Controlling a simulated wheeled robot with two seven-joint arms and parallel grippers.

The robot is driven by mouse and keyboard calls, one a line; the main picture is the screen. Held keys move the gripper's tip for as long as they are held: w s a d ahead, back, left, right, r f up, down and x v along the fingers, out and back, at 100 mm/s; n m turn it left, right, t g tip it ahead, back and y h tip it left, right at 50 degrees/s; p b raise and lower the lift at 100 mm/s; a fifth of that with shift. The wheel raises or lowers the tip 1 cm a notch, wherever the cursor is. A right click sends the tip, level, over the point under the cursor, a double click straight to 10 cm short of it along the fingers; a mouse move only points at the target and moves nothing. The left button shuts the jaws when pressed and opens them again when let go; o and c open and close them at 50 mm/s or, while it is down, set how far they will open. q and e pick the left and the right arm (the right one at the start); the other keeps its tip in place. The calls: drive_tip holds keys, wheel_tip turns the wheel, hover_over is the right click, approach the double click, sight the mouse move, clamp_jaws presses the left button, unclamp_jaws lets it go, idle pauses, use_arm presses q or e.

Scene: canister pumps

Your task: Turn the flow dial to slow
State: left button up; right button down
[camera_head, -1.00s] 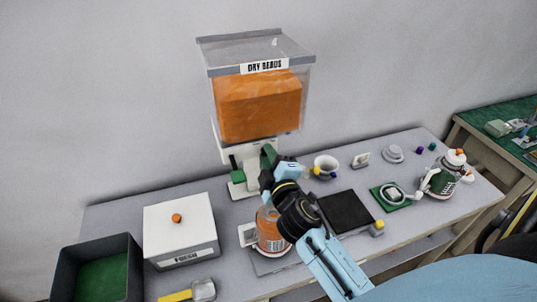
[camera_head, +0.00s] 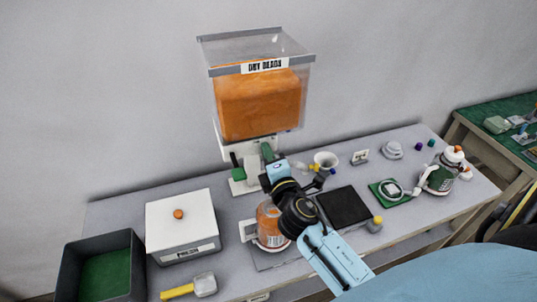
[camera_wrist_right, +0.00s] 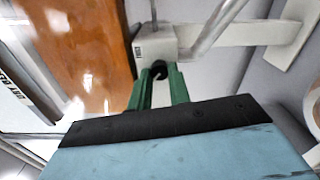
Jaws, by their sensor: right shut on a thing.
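The dispenser (camera_head: 262,95), labelled "DRY BEANS", has a clear hopper holding an orange mass above a white stand. My right gripper (camera_head: 268,153) is at the front of the stand, below the hopper. In the right wrist view its green fingers (camera_wrist_right: 160,88) are shut on a small dark knob (camera_wrist_right: 159,69), seemingly the flow dial, on a white block (camera_wrist_right: 154,46). A small label on the block is too blurred to read. The fingers hide most of the knob, so its setting cannot be told. My left gripper is not in view.
An orange jar (camera_head: 268,222) stands below my right arm. A white lidded box (camera_head: 181,222), a dark bin (camera_head: 66,275) and a yellow-handled scoop (camera_head: 203,284) are at left.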

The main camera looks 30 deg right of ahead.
idle(0.3)
drive_tip(key=c, duration=1.3)
unclamp_jaws()
